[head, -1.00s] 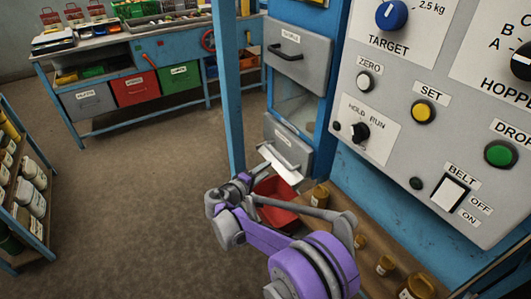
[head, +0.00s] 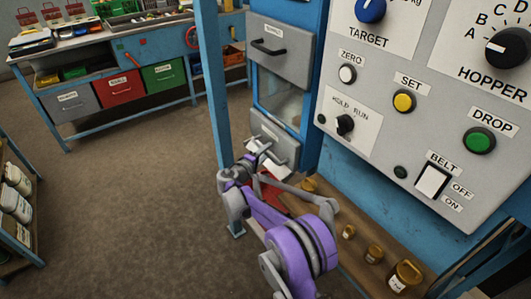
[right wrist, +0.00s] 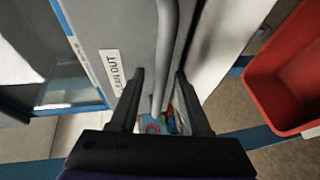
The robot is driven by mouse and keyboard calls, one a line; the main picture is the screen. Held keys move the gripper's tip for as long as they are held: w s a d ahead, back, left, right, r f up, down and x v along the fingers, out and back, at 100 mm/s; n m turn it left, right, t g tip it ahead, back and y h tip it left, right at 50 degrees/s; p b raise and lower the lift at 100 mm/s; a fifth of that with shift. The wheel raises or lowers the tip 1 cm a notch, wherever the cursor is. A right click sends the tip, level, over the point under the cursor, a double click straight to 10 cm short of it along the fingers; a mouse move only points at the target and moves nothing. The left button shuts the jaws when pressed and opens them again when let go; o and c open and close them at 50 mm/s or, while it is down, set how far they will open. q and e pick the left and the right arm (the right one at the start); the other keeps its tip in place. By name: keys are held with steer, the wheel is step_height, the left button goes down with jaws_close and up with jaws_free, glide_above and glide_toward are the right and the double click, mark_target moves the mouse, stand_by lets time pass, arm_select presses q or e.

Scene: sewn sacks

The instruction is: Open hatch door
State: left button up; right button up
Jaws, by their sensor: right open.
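The lower grey hatch door (head: 282,133) sits in the blue frame, under an upper grey door (head: 290,62) with a black handle. In the right wrist view the lower door (right wrist: 115,25) carries a label reading "OUT" and a grey bar handle (right wrist: 168,45). My right gripper (right wrist: 158,85) is open, with the handle running between its two fingers; I cannot tell whether either finger touches it. In the head view my right gripper (head: 253,163) is at the lower door's front, partly hiding its lower part. My left gripper is not in view.
A red bin (right wrist: 285,80) is close beside the gripper. The control panel (head: 380,145) with knobs and buttons stands at right, above a shelf with several small jars (head: 373,253). A blue post (head: 212,90) rises left of the doors.

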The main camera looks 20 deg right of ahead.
jaws_close()
stand_by(1.4)
